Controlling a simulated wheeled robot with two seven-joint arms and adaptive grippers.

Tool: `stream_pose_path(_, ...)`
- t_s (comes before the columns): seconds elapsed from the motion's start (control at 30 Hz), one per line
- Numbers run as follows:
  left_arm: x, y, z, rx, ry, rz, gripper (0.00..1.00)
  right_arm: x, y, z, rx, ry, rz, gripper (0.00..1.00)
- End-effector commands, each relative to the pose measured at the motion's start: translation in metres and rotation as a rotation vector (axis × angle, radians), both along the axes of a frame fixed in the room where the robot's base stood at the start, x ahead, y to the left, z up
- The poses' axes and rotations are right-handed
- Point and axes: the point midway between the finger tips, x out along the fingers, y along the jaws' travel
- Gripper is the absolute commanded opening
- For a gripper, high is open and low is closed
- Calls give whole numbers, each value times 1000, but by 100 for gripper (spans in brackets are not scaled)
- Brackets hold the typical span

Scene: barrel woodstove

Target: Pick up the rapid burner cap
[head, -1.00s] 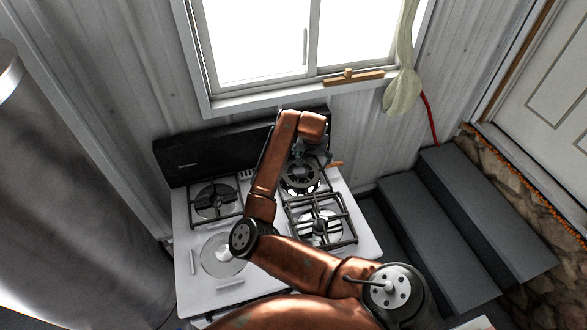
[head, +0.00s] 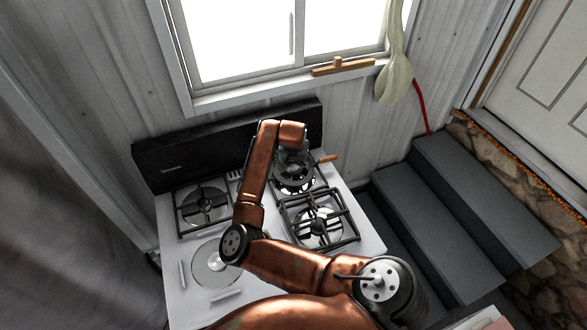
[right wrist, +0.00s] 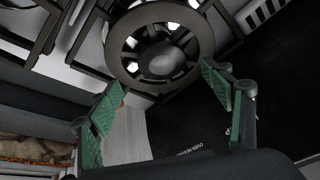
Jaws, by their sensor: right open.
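In the right wrist view, a smooth grey domed piece, which looks like the rapid burner cap (right wrist: 165,62), sits in the middle of a dark round ring (right wrist: 118,42) with several openings. This appears to be the back right burner in the head view, where the ring (head: 296,186) shows partly under my arm. My right gripper (right wrist: 163,84) is open and empty, its green-padded fingers on either side below the ring, apart from the cap. In the head view my right gripper (head: 291,157) is largely hidden by its own wrist. My left gripper is not in view.
The white stove (head: 180,300) has black grates at the back left (head: 203,205) and front right (head: 318,222). The front left burner (head: 213,263) has no grate. A dark backsplash (head: 160,160) stands behind. A wood-coloured handle (head: 328,158) sticks out at the back right; grey steps (head: 470,190) are beside.

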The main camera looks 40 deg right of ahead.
Motion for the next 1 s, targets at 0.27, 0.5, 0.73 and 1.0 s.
stream_pose_path(0.27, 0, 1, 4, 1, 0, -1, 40, 10, -5, -36, 1, 2, -1, 73)
stream_pose_path(0.5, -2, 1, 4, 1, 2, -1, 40, 12, -6, -41, 1, 0, -1, 73)
stream_pose_path(0.73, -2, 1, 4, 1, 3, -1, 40, 12, -6, -41, 1, 0, -1, 62)
stream_pose_path(1.0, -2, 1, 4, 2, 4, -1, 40, 12, -6, -41, 1, 0, -1, 43)
